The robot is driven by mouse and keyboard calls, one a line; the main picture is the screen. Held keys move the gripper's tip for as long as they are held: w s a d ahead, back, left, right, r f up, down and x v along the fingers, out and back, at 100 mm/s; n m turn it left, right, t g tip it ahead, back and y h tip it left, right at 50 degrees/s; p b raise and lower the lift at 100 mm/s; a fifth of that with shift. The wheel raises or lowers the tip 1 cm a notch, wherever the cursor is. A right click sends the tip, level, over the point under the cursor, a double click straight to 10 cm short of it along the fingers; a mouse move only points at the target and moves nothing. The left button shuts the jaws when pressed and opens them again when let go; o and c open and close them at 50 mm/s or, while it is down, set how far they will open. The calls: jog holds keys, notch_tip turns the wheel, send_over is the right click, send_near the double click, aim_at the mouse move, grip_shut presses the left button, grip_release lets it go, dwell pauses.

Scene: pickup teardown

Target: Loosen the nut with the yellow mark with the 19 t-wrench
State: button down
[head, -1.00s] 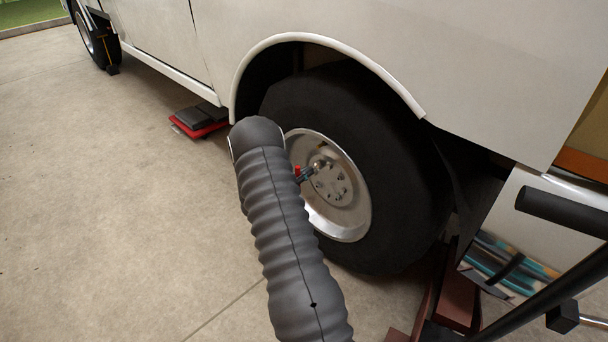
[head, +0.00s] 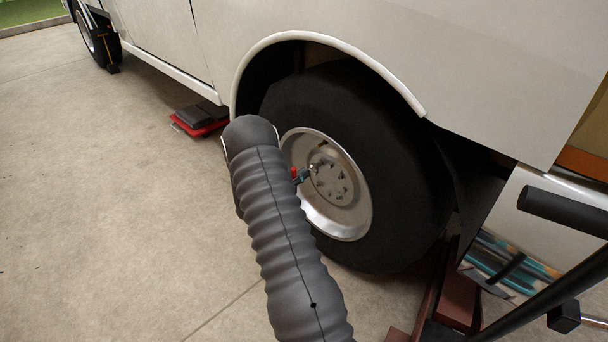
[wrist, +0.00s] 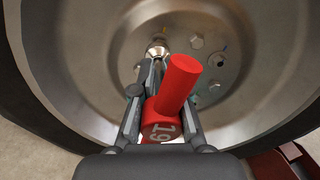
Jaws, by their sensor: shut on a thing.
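The red T-wrench marked 19 (wrist: 164,118) is held in my gripper (wrist: 160,98), whose fingers are closed around it. Its red crossbar points up toward the right. Its metal socket end (wrist: 158,49) is at the upper part of the wheel hub, over or right against a nut there; I cannot tell whether it is fully seated. Other hub nuts (wrist: 197,42) show around it. In the head view the red wrench (head: 294,173) and gripper (head: 303,175) are small, partly behind my arm.
The wheel's steel rim (head: 345,226) and black tire (head: 415,205) sit under the white vehicle's fender (head: 470,70). A red and black block (head: 202,120) lies on the floor at left. A tray of tools (head: 500,270) is at right.

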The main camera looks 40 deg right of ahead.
jog(key=shift+a, duration=0.1)
jog(key=shift+s+a, duration=0.15)
jog(key=shift+a, duration=1.7)
